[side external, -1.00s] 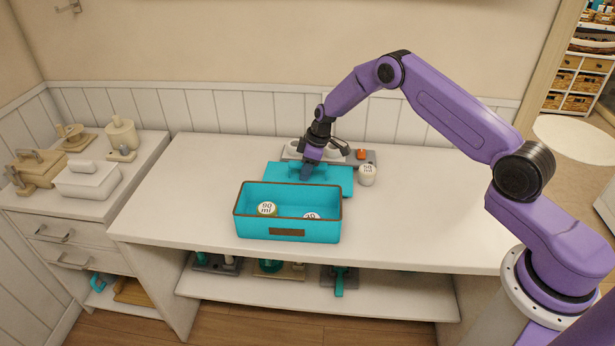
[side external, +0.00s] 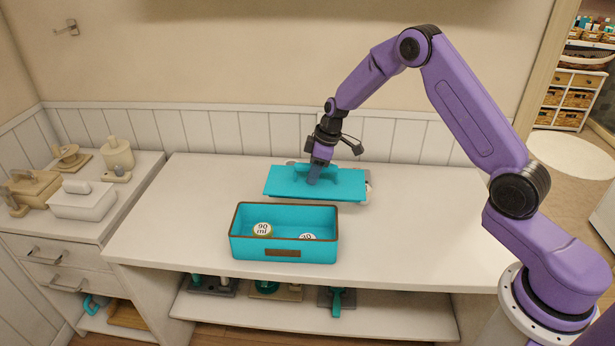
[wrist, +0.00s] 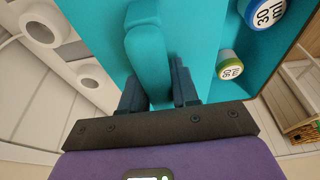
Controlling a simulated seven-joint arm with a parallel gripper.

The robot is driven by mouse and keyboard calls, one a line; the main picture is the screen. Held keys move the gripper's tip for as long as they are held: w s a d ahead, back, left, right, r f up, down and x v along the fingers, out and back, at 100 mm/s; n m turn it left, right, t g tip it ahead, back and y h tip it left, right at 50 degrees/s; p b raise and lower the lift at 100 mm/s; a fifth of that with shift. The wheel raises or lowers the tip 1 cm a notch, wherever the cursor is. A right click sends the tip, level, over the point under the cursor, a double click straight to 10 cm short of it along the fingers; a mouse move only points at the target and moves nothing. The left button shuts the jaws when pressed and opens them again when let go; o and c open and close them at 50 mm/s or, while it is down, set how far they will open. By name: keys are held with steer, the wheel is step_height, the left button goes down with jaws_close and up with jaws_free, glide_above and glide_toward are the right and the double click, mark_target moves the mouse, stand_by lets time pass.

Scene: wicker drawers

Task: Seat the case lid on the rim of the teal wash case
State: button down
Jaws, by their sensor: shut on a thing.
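The case lid (side external: 345,185) is a flat teal plate with a raised handle. My gripper (side external: 313,178) is shut on that handle and holds the lid above the table, behind the case. In the wrist view the fingers (wrist: 158,88) sit on both sides of the teal handle (wrist: 143,35). The teal wash case (side external: 250,246) stands open in front of the lid, with a brown rim and a brown front label. Inside are a bottle marked 90 ml (side external: 262,230) and a second round-topped bottle (side external: 307,237), partly hidden by the front wall.
A grey tray with round holders is mostly hidden behind the lid; its white holders (wrist: 88,75) show in the wrist view. A side cabinet (side external: 60,235) with beige bathroom items stands at left. The tabletop (side external: 175,215) left of the case is clear. More items lie on the lower shelf.

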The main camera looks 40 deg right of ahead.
mark_target(334, 195)
steer(key=s+r, duration=0.1)
steer(key=s, duration=0.1)
steer(key=s+r, duration=0.1)
steer(key=s, duration=0.2)
steer(key=s+r, duration=0.1)
steer(key=s, duration=0.2)
steer(key=shift+r, duration=0.3)
steer(key=shift+s+a+r, duration=0.1)
steer(key=shift+s+a, duration=0.05)
steer(key=shift+a, duration=0.05)
steer(key=w+a+r, duration=0.1)
steer(key=w+a, duration=0.1)
steer(key=a, duration=0.5)
steer(key=w+a+r, duration=0.1)
steer(key=a, duration=0.6)
steer(key=shift+w+r, duration=0.35)
steer(key=shift+r, duration=0.05)
steer(key=shift+d+f, duration=0.1)
steer(key=shift+f, duration=2.8)
steer(key=shift+f, duration=1.45)
steer(key=c, duration=0.8)
jaws_free()
